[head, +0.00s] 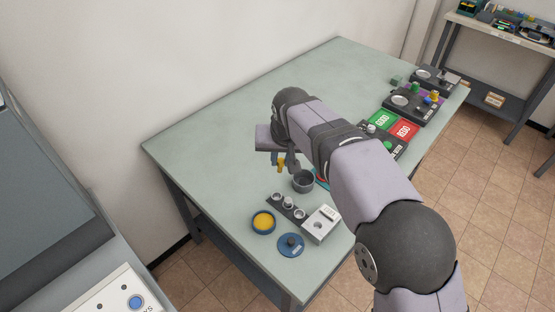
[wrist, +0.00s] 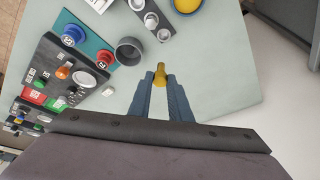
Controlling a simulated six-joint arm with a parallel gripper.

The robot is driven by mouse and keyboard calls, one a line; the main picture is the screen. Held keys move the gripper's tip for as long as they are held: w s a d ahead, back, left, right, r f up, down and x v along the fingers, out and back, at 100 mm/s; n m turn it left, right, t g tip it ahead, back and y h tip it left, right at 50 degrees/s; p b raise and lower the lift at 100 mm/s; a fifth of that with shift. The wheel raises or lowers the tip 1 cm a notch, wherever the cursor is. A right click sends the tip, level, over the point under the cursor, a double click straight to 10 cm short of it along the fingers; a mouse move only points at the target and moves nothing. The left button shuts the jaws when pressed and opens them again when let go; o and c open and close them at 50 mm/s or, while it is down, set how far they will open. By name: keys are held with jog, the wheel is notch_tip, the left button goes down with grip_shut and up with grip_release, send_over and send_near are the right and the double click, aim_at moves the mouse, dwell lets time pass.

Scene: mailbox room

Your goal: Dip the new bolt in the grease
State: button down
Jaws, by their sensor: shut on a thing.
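My gripper (head: 281,160) is shut on a brass-yellow bolt (head: 282,167) above the table, behind and to the left of a dark grey cup. In the wrist view the bolt (wrist: 160,73) sticks out between the two blue fingertips (wrist: 160,84). The likely grease is yellow stuff in a round, dark blue-rimmed open tin (head: 254,229) near the table's front left. The tin's yellow contents (wrist: 187,4) show at the top edge of the wrist view. The bolt is apart from the tin. Its end inside the fingers is hidden.
The grey cup (head: 303,185) stands near the gripper. A dark rack (head: 273,199) with several small round holders and a light block (head: 320,224) stands beside the tin. A blue lid (head: 291,245) lies in front. Control panels (head: 402,104) line the right edge. The table's back left (head: 210,135) is clear.

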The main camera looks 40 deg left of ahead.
jog(key=s+d+r+m+p, duration=0.1)
jog(key=s+d+p, duration=0.1)
jog(key=d+p, duration=0.35)
jog(key=s+a+f+g+y+p, duration=0.1)
jog(key=s+a+f+g+p, duration=0.1)
jog(key=s+f, duration=0.3)
jog(key=shift+s+f+n+g, duration=0.3)
jog(key=shift+s+f, duration=0.1)
jog(key=shift+f, duration=0.15)
jog(key=shift+y, duration=0.3)
jog(key=shift+f, duration=0.2)
jog(key=shift+f+b, duration=2.2)
jog(key=shift+f, duration=0.6)
